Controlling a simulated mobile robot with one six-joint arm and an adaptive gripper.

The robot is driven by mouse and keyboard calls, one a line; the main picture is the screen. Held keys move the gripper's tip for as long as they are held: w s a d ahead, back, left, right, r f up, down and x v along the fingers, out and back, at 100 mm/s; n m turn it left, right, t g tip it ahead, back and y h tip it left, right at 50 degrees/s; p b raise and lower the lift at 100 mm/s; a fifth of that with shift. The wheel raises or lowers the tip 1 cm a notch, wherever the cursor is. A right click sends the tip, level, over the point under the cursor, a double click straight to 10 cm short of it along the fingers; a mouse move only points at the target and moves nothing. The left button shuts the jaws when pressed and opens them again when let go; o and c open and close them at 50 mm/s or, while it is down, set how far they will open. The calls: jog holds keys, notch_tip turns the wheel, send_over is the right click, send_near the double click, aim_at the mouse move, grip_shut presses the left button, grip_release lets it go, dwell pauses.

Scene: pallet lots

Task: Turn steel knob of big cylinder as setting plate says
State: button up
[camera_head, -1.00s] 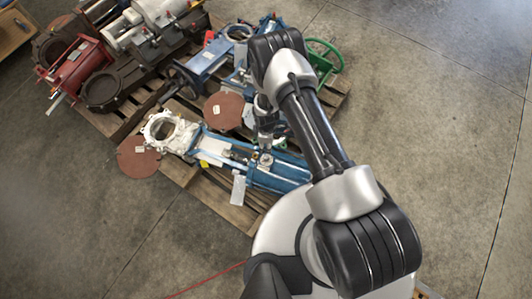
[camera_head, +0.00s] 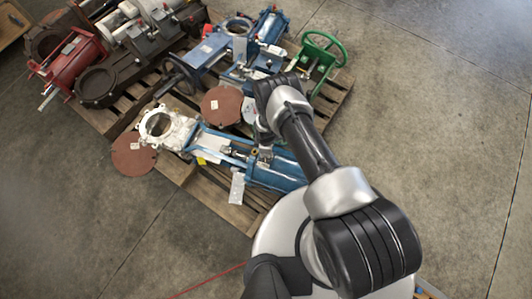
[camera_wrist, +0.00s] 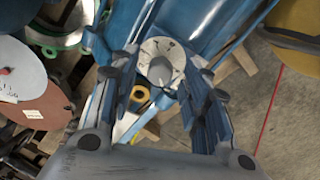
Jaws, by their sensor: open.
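The big blue cylinder (camera_head: 283,172) lies on a wooden pallet, partly under my arm in the head view. In the wrist view its blue body (camera_wrist: 205,22) fills the top. A steel knob (camera_wrist: 160,71) sits on a pale round dial plate (camera_wrist: 161,47) with small dark marks, too small to read. My gripper (camera_wrist: 161,62) is open, with one finger on each side of the knob; I cannot tell whether either touches it. In the head view my gripper (camera_head: 264,152) is over the cylinder, mostly hidden by my arm. A white tag (camera_head: 237,187) hangs beside the cylinder; its text is unreadable.
The white flange (camera_head: 165,128), rusty discs (camera_head: 222,106), a green handwheel frame (camera_head: 322,52) and other blue valves crowd the pallet (camera_head: 215,190). A red line (camera_wrist: 268,112) runs along the floor. Concrete floor is open to the right.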

jog(key=shift+c, duration=0.5)
grip_shut()
